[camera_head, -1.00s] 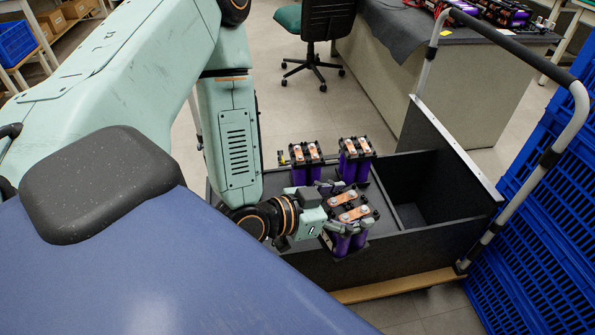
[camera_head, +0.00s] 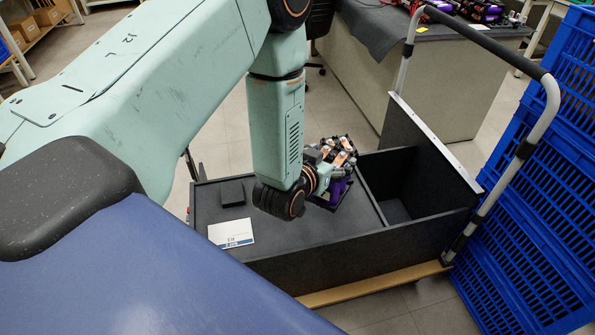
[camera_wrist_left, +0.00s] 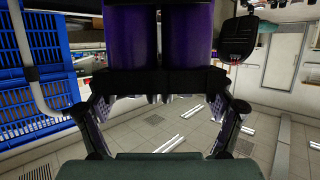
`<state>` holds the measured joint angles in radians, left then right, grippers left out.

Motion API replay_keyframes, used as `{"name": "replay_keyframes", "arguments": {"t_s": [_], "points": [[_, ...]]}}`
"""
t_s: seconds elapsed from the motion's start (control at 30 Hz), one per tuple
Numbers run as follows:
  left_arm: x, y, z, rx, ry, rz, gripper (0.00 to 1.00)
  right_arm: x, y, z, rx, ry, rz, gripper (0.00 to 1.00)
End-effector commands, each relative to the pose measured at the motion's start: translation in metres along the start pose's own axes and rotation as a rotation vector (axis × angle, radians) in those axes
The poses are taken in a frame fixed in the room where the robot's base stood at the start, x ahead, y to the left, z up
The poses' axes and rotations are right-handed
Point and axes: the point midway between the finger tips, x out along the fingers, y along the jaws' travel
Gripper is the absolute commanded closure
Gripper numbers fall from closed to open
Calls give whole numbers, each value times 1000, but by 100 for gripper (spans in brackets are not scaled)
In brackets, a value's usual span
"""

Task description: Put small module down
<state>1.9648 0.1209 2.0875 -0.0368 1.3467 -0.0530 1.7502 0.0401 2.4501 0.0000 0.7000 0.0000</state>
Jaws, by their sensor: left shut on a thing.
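The small module (camera_head: 341,188), with purple cells and copper strips on top, is in my left gripper (camera_head: 330,168) over the left compartment of the dark trolley (camera_head: 310,222). In the left wrist view, its purple cells (camera_wrist_left: 160,40) fill the top middle, between the two fingers of my left gripper (camera_wrist_left: 160,105). The gripper is shut on it. I cannot tell whether the module's underside touches the compartment floor. My arm and gripper hide part of the module and the space behind. My right gripper is not in view.
A small black block (camera_head: 232,192) and a white label card (camera_head: 231,233) lie in the left compartment. The right compartment (camera_head: 395,212) looks empty. A metal handle (camera_head: 540,115) and blue crates (camera_head: 545,190) stand at the right. A desk (camera_head: 430,80) is behind.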

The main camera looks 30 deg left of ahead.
Motion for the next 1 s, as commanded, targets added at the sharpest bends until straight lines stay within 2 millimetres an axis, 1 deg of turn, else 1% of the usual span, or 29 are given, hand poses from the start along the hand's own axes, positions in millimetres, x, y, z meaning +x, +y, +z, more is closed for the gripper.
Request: {"name": "replay_keyframes", "arguments": {"t_s": [0.1,0.3,0.57,0.83,1.0], "points": [[8,0,19,1,6,-1,81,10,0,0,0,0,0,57],[18,0,43,1,9,0,81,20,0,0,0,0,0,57],[22,0,54,1,9,0,81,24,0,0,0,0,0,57],[32,0,82,1,9,0,81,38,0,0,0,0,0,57],[33,0,85,1,9,0,81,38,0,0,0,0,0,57]]}}
